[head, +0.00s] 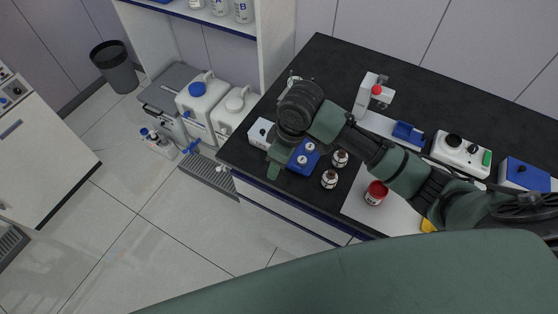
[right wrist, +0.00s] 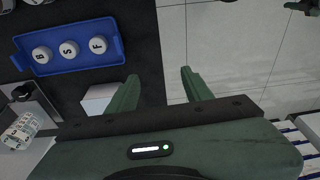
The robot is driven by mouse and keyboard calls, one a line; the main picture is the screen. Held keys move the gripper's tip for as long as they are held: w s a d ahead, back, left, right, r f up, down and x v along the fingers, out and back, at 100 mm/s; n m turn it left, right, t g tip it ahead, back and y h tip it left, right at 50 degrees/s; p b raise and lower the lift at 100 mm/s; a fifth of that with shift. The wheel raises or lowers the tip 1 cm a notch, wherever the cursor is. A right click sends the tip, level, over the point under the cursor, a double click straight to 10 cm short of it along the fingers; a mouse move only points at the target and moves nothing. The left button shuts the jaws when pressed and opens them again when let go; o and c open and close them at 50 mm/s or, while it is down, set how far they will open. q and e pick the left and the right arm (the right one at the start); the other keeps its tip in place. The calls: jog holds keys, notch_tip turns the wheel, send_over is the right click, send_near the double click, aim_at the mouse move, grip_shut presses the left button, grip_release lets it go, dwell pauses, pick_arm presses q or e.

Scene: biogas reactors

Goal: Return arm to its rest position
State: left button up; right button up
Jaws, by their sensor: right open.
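My right arm reaches in from the right of the head view across the black counter (head: 325,62). Its gripper (head: 273,172) hangs at the counter's front edge, left of a blue tray (head: 296,168) with white-capped bottles. In the right wrist view the two green fingers of the right gripper (right wrist: 160,75) are apart, with nothing between them. The blue tray (right wrist: 85,66) there holds white caps marked B, S and F, clear of the fingers. My left gripper is not identifiable in either view.
Two brown bottles (head: 340,159) and a red-capped jar (head: 376,193) stand under or near my right arm. A white device with a red knob (head: 368,92) is behind it. White canisters (head: 202,98) stand left of the counter. The floor (head: 120,215) at left is open.

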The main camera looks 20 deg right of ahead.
dwell(0.4)
jog(key=s+a+f+m+t+y, duration=0.1)
jog(key=s+a+f+m, duration=0.15)
jog(key=s, duration=0.65)
jog(key=s+d+m+t+h, duration=0.15)
jog(key=s+d+m, duration=0.25)
jog(key=s+d, duration=0.5)
jog(key=s+f+g+h+b, duration=0.1)
jog(key=s+f+b, duration=0.1)
jog(key=f, duration=1.4)
jog(key=s+f+g+b, duration=0.1)
jog(key=s+f+b, duration=0.15)
jog(key=f, duration=1.45)
jog(key=s+d+f+b, duration=0.2)
jog(key=s+f+b, duration=0.1)
jog(key=s+f, duration=1.2)
notch_tip(320, 180, down, 2)
jog(key=shift+d+g, duration=0.2)
jog(key=shift+g, duration=0.25)
